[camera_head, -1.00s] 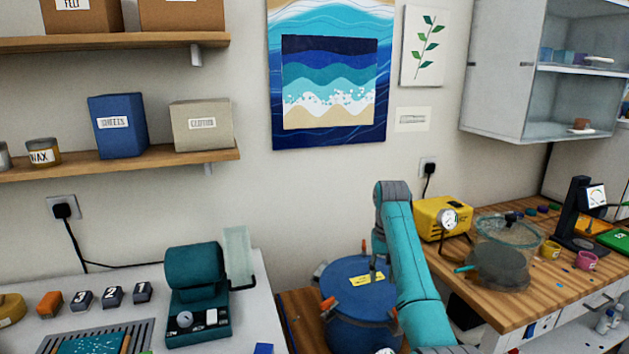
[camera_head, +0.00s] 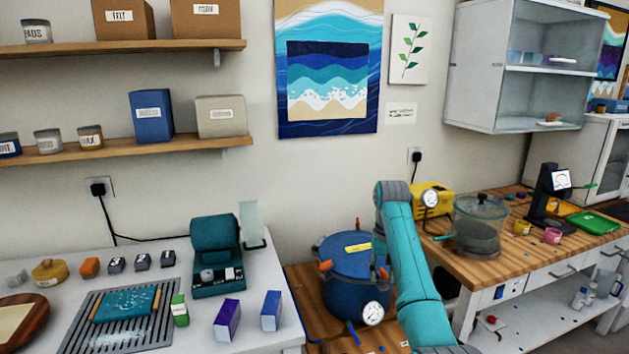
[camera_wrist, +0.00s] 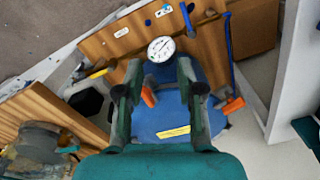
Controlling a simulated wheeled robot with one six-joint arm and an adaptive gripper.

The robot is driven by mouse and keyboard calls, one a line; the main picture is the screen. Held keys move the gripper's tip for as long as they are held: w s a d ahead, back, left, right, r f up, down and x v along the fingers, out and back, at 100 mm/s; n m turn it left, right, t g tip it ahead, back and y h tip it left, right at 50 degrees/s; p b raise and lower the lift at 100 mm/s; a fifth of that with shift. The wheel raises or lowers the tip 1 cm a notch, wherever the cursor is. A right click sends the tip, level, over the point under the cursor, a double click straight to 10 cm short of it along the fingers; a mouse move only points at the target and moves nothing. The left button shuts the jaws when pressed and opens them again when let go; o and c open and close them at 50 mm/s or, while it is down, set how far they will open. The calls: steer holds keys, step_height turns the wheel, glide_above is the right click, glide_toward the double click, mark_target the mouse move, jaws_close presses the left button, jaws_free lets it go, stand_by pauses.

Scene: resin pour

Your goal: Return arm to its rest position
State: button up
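My arm (camera_head: 408,255) shows in the head view, raised with its elbow bent in front of the blue pot. My gripper shows in the wrist view (camera_wrist: 160,72). Its two dark fingers stand apart with nothing held between them. Beyond them in the wrist view is the blue pressure pot (camera_wrist: 178,115) with a yellow label, orange clamps and a round gauge (camera_wrist: 161,48). The pot also shows in the head view (camera_head: 350,290), partly hidden by my arm. Most of my gripper is hidden in the head view.
A white bench (camera_head: 262,340) at left holds a teal machine (camera_head: 215,265), a purple box (camera_head: 227,320), a blue box (camera_head: 271,311) and a grated tray (camera_head: 150,325). At right, a wooden-topped bench (camera_head: 470,268) holds a yellow pump (camera_head: 432,200) and a clear chamber (camera_head: 480,225).

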steer(key=s+f+t, duration=0.2)
steer(key=s+f, duration=0.2)
steer(key=f, duration=1)
steer(key=s+f+t, duration=0.2)
steer(key=s+f, duration=0.2)
steer(key=f, duration=1.1)
steer(key=s+f+t, duration=0.2)
steer(key=s+f, duration=0.4)
steer(key=s, duration=0.3)
steer(key=s+f+t, duration=0.1)
steer(key=s+f, duration=0.5)
steer(key=s, duration=0.4)
steer(key=s+r+t, duration=0.2)
steer(key=s+r, duration=0.1)
steer(key=s, duration=0.9)
steer(key=s+r+t, duration=0.2)
steer(key=s, duration=1)
steer(key=s+r+t, duration=0.2)
steer(key=s+r, duration=0.6)
steer(key=r, duration=0.4)
steer(key=s+r+t, duration=0.1)
steer(key=s+r, duration=0.7)
steer(key=r, duration=0.3)
steer(key=shift+s+d+r+n+t, duration=0.2)
steer(key=shift+d+r+n+t, duration=0.05)
steer(key=shift+r+n+t, duration=0.15)
